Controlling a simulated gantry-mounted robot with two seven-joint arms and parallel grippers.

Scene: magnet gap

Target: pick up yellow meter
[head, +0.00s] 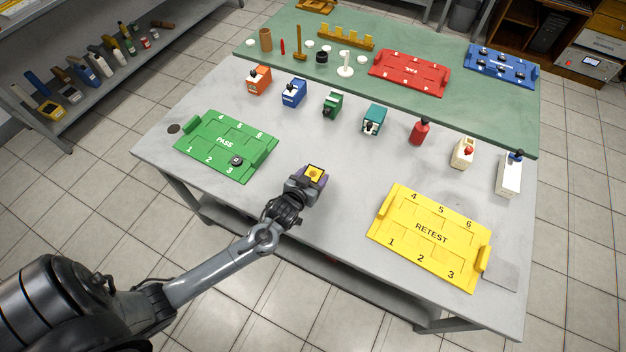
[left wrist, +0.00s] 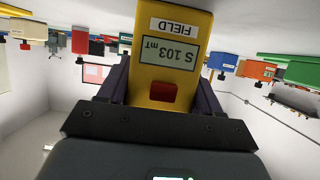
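The yellow meter (head: 314,173) is at my left gripper (head: 312,178), over the grey table between the green PASS tray and the yellow RETEST tray. In the left wrist view the yellow meter (left wrist: 172,62) appears upside down, with a FIELD label, a display reading "S 103 mT" and a red button. The dark fingers of my left gripper (left wrist: 160,95) lie against both of its sides, shut on it. I cannot tell how far it is above the table. My right gripper is not in view.
The green PASS tray (head: 207,146), holding one dark round piece (head: 236,160), is to the left. The yellow RETEST tray (head: 405,250) is to the right. A row of colored devices, including a green one (head: 332,104), stands behind. A red tray (head: 410,72) and blue tray (head: 480,64) are on the green mat.

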